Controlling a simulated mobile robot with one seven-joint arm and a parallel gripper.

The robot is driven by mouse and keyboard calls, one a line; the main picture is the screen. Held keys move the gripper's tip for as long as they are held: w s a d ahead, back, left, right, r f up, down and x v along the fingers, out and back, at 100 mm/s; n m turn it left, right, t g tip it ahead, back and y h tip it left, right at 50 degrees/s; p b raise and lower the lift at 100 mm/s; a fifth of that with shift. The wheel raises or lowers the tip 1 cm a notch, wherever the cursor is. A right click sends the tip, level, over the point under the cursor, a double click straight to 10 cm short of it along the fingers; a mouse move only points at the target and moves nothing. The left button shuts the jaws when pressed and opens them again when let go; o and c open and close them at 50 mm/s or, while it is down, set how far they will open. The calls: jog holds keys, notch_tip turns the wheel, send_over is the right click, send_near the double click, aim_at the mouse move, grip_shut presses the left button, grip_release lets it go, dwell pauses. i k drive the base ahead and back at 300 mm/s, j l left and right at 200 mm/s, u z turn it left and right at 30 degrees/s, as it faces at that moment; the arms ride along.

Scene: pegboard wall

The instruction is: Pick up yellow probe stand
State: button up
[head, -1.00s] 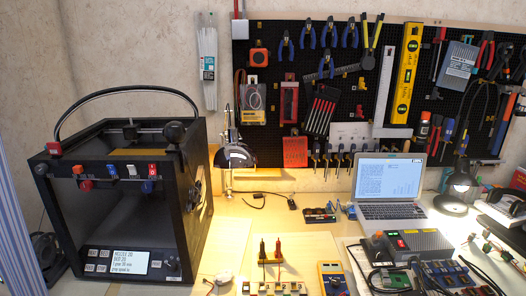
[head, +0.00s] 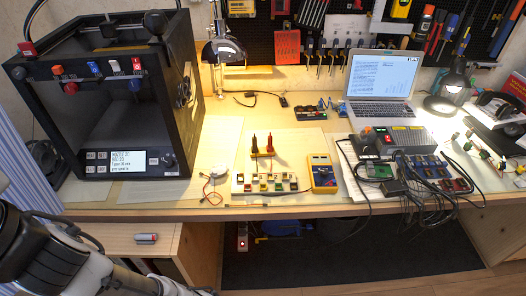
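The yellow probe stand (head: 266,155) is on the workbench, near the middle of the head view. A dark probe (head: 254,144) and a red probe (head: 270,143) stand upright in it. It is just behind a white board with several small coloured parts (head: 262,185). A yellow multimeter (head: 322,172) lies to its right, apart from it. My arm shows at the lower left, below and in front of the bench. My gripper is outside the picture.
A large black printer (head: 100,95) fills the left of the bench. A laptop (head: 378,85), black cables with small circuit boards (head: 420,175) and a lamp (head: 452,85) crowd the right. A small drawer unit (head: 115,235) stands under the bench at left.

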aim_at(263, 152)
jog(key=i+l+u, duration=0.4)
jog(key=i+l, duration=0.2)
jog(key=l, duration=0.25)
jog(key=i+l+u, duration=0.2)
jog(key=l, duration=0.25)
jog(key=i, duration=0.05)
